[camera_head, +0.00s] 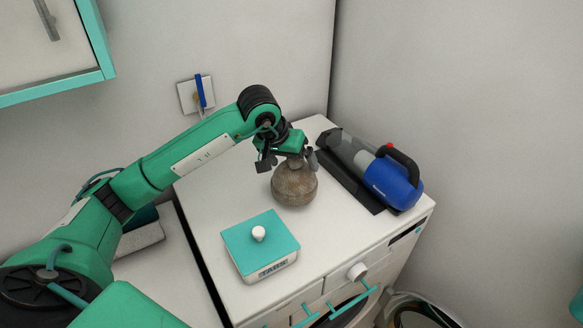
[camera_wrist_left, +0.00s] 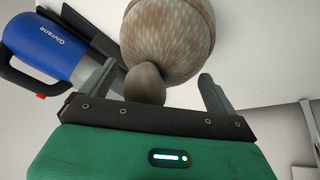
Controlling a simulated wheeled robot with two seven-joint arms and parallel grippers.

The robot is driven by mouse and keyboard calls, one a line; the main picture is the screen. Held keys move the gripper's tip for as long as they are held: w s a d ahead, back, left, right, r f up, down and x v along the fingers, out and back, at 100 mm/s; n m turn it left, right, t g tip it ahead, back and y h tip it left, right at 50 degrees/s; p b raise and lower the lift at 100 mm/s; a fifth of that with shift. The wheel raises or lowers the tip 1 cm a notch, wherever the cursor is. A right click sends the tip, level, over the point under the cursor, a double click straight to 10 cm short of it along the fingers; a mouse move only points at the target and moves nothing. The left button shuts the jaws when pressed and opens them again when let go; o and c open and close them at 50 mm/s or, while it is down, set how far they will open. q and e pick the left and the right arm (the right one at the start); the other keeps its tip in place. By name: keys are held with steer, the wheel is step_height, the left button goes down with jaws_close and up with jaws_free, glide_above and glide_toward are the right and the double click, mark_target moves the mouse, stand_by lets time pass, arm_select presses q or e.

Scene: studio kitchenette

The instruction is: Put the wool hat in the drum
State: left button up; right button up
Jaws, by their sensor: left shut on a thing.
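The wool hat (camera_head: 294,184) is a round, brown speckled shape at the middle of the white washing machine's top (camera_head: 215,205). I cannot tell whether it rests there or hangs just above. My left gripper (camera_head: 288,160) is over it, shut on its small knob. In the left wrist view the hat (camera_wrist_left: 168,35) fills the upper middle, its knob (camera_wrist_left: 145,84) between the fingers of my left gripper (camera_wrist_left: 165,90). The drum is below, in the machine's front; its inside is hardly visible past the front edge. A round door (camera_head: 418,302) appears swung out at the right.
A blue handheld vacuum (camera_head: 390,182) lies on its dark base right of the hat. A teal-topped box with a white knob (camera_head: 262,250) stands nearer the front edge. A dial (camera_head: 357,270) sticks out of the front. A wall switch (camera_head: 196,94) is behind.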

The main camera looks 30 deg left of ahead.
mark_target(291, 170)
arm_select(q)
steer(key=shift+f+p, duration=0.5)
steer(key=shift+f, duration=1.2)
steer(key=o, duration=0.9)
